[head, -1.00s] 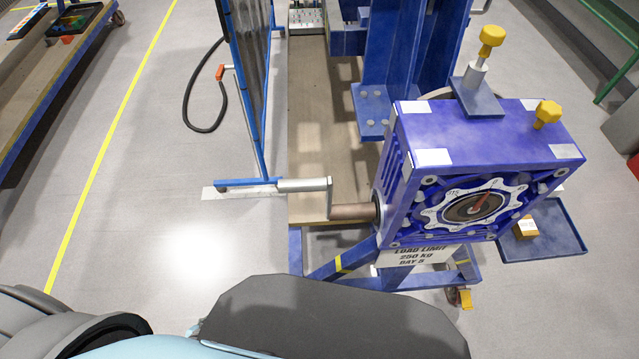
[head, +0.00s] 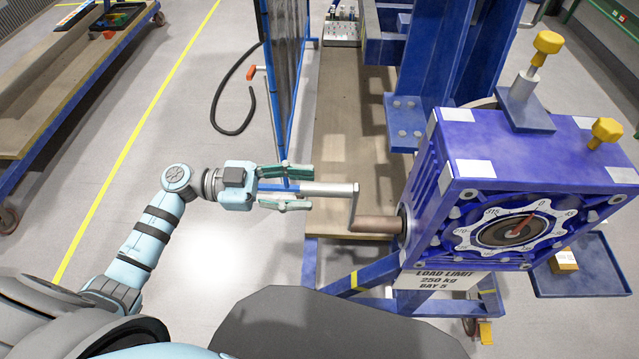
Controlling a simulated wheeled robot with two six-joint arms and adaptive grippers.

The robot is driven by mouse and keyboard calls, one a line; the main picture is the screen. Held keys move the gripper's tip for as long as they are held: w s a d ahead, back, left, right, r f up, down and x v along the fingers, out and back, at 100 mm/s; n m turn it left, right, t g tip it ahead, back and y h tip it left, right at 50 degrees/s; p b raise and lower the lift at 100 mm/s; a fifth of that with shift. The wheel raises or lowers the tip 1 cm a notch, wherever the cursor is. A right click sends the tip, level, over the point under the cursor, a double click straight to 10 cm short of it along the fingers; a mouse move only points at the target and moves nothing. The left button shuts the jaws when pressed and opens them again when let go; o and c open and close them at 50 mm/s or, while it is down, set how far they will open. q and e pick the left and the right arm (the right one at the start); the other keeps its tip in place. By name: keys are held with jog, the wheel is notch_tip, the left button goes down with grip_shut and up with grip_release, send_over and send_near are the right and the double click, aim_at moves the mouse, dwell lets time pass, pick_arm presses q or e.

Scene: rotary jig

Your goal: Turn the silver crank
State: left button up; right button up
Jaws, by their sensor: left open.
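The silver crank (head: 354,203) sticks out from the left side of the blue gearbox (head: 468,172). Its silver handle (head: 328,189) points left, and a brown shaft (head: 378,224) joins its arm to the gearbox. My left gripper (head: 298,187) is open at the handle's left end, with one finger on the far side and one on the near side. I cannot tell whether the fingers touch the handle. The round dial (head: 510,230) on the gearbox front has a red pointer, near the 0 mark. My right gripper is not in view.
A blue-framed screen (head: 284,80) stands behind the gripper. Yellow knobs (head: 547,42) top the gearbox. A small blue tray (head: 590,275) with a box is at right. A blue trolley (head: 75,110) stands far left.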

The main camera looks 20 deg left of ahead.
aim_at(319, 190)
pick_arm(q)
jog(key=x, duration=0.4)
jog(key=shift+a, duration=0.1)
grip_shut()
